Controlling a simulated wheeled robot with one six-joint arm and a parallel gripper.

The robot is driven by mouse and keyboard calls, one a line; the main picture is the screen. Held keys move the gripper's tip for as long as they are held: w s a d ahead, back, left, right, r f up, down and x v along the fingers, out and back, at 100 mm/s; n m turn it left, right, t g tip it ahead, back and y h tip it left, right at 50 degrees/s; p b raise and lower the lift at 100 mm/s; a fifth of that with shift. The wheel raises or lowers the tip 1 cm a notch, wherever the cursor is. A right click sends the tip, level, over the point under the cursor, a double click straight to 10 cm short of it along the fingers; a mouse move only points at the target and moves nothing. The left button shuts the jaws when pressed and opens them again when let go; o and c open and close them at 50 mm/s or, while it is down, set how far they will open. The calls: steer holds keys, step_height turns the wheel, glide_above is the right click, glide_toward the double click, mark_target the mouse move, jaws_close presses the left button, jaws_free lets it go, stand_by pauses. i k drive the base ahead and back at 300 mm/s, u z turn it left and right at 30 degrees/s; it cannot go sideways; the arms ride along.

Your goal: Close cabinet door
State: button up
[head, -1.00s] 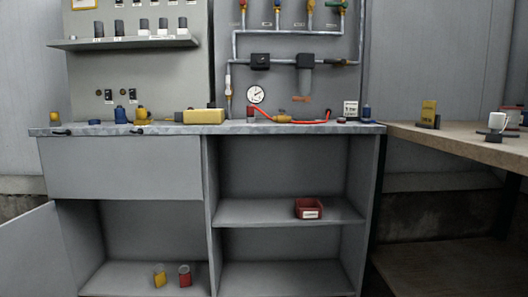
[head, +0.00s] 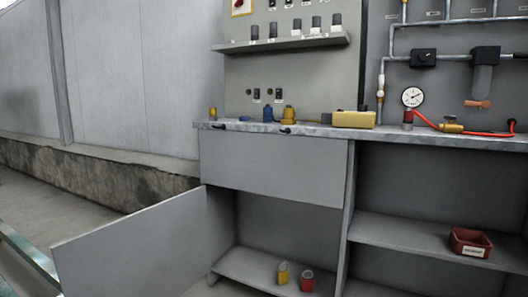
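The cabinet door (head: 145,245) is a plain grey panel at the lower left of the head view. It stands wide open, swung out to the left from the lower left compartment of the grey cabinet (head: 270,172). Inside that compartment, a yellow container (head: 283,274) and a red container (head: 307,281) stand on the bottom shelf. My gripper is not in the head view, so its state does not show.
A worktop (head: 320,131) with small fittings and a yellow box (head: 354,119) runs above the cabinet. A red bin (head: 470,242) sits on the open shelf at right. A low concrete ledge (head: 100,178) runs along the left wall. The floor left of the door looks mostly clear.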

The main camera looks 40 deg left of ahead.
mark_target(163, 249)
steer(key=u, duration=0.55)
steer(key=i, duration=0.6)
steer(key=u, duration=0.5)
steer(key=i, duration=1.05)
steer(key=z, duration=0.2)
